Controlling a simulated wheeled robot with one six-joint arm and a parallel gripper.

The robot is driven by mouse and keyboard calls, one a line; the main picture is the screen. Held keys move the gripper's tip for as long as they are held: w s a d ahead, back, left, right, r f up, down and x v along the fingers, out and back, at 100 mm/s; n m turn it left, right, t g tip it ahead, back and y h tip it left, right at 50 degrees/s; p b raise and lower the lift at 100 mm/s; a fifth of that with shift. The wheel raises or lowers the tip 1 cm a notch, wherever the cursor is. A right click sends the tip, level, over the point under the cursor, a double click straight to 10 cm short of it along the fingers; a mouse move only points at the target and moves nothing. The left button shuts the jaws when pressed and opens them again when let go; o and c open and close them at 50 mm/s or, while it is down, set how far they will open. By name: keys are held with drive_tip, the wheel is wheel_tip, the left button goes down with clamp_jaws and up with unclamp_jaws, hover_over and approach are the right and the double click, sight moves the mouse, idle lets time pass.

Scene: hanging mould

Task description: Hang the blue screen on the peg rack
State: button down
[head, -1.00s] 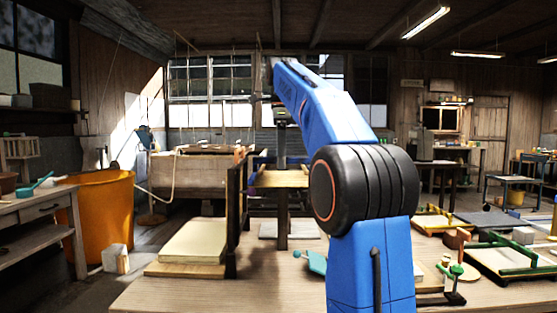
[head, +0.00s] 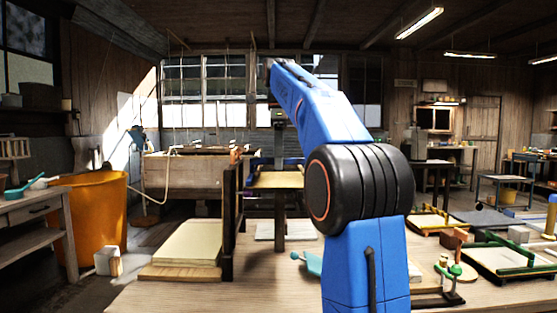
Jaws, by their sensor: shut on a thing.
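My gripper (head: 280,148) hangs at the end of my raised blue arm, beyond the table's front part. It looks small and dark, and its fingertips are hard to make out. It is shut on the blue screen (head: 262,163), whose blue edge shows on both sides of the gripper. A tan panel shows just below that edge; I cannot tell whether it is part of the screen. The peg rack is hard to make out; a dark upright post (head: 229,220) stands on the table left of the gripper. Pegs are not clear, and my arm hides the area to the right.
A cream stack on a wooden board (head: 180,272) lies left of the post. A teal tool (head: 308,263) lies near my arm. Green-handled frames (head: 510,258) and small items crowd the table's right side. An orange bin (head: 90,225) stands on the floor at left.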

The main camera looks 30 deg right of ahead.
drive_tip(key=shift+f, duration=0.5)
idle(0.3)
drive_tip(key=c, duration=1.8)
unclamp_jaws()
drive_tip(key=shift+o, duration=0.2)
